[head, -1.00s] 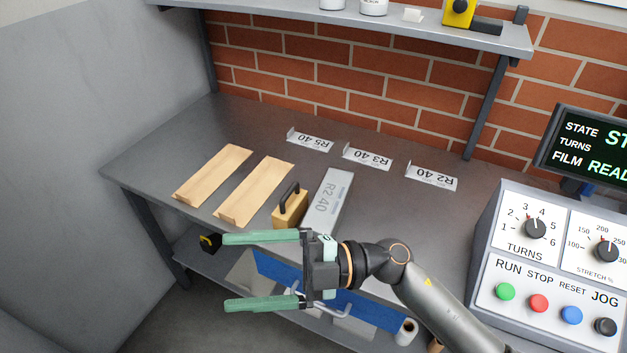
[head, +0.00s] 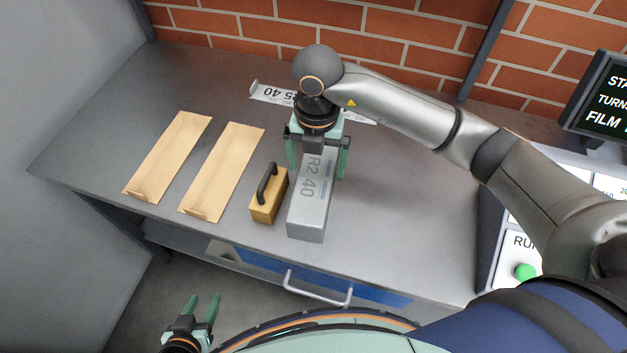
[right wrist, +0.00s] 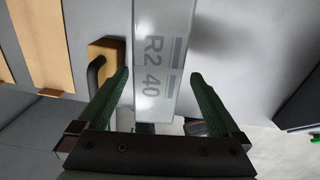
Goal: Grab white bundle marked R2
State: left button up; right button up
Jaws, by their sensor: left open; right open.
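The white-grey bundle marked R2 40 (head: 309,210) lies on the table, long side running front to back. My right gripper (head: 317,172) is over its far part, with one finger on each side of it. In the right wrist view the bundle (right wrist: 157,55) passes between the two open green fingers (right wrist: 158,85), with gaps on both sides; I cannot tell how high the fingertips are above the table. The far end of the bundle is hidden under the gripper in the head view. My left gripper (head: 203,310) is open and empty, low in front of the table.
A wooden block with a black handle (head: 267,205) stands close left of the bundle. Two flat brown boards (head: 222,170) lie further left. An R5 40 label (head: 272,94) is behind the gripper. A control panel (head: 505,255) stands at right. The table right of the bundle is clear.

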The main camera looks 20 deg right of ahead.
aim_at(314, 185)
notch_tip(314, 185, down, 8)
jog(key=shift+a+p, duration=0.15)
jog(key=shift+p, duration=0.2)
jog(key=shift+r, duration=0.1)
grip_shut()
jog(key=shift+r, duration=0.1)
dwell(0.8)
